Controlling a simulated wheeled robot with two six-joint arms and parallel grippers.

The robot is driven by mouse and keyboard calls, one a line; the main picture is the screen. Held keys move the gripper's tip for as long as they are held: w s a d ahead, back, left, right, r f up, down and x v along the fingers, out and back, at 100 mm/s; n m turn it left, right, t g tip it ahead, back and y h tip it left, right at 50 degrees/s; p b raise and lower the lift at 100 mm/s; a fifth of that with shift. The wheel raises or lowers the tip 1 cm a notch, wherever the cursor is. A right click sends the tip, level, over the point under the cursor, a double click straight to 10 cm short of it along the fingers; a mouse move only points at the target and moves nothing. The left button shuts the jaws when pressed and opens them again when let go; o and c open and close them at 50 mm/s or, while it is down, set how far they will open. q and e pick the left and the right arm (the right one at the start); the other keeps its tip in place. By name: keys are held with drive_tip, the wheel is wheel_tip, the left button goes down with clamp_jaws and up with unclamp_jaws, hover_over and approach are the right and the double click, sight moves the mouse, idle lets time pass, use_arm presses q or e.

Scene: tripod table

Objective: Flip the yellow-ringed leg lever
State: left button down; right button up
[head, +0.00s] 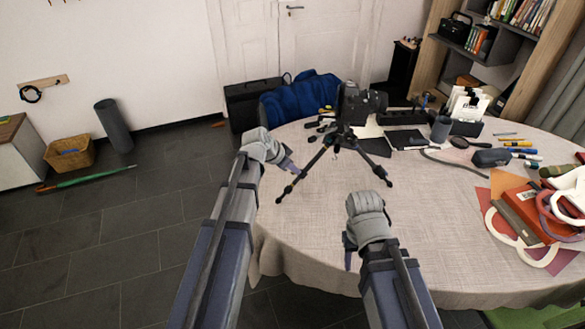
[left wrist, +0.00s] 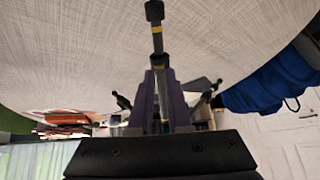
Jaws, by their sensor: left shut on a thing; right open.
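The black tripod (head: 338,137) stands on the round table with a camera (head: 360,103) on top. In the left wrist view one dark leg (left wrist: 157,42) with yellow bands (left wrist: 158,66) runs up the middle to a black foot. My left gripper (head: 291,166) is at the tripod's left leg. Its two purple fingers (left wrist: 163,95) are on either side of the banded leg, shut on it in that view. The fingers partly hide the leg, and I cannot make out the lever's position. My right gripper (head: 349,260) is open and empty at the table's front edge, apart from the tripod.
The round table (head: 310,225) has a pale cloth, bare at the front. A blue garment (head: 300,96) lies behind the tripod. A dark cup (head: 441,129), pens and a pouch (head: 491,157) are to the right. A red book (head: 530,208) lies at the right edge.

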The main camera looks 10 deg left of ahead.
use_arm(q)
drive_tip(key=shift+w+d+r+p, duration=0.35)
drive_tip(key=shift+w+r, duration=0.05)
drive_tip(key=shift+r, duration=0.05)
idle(0.5)
drive_tip(key=c, duration=1.6)
unclamp_jaws()
drive_tip(key=c, duration=1.3)
unclamp_jaws()
drive_tip(key=p+v, duration=0.5)
drive_tip(key=v, duration=0.1)
drive_tip(key=shift+s, duration=0.1)
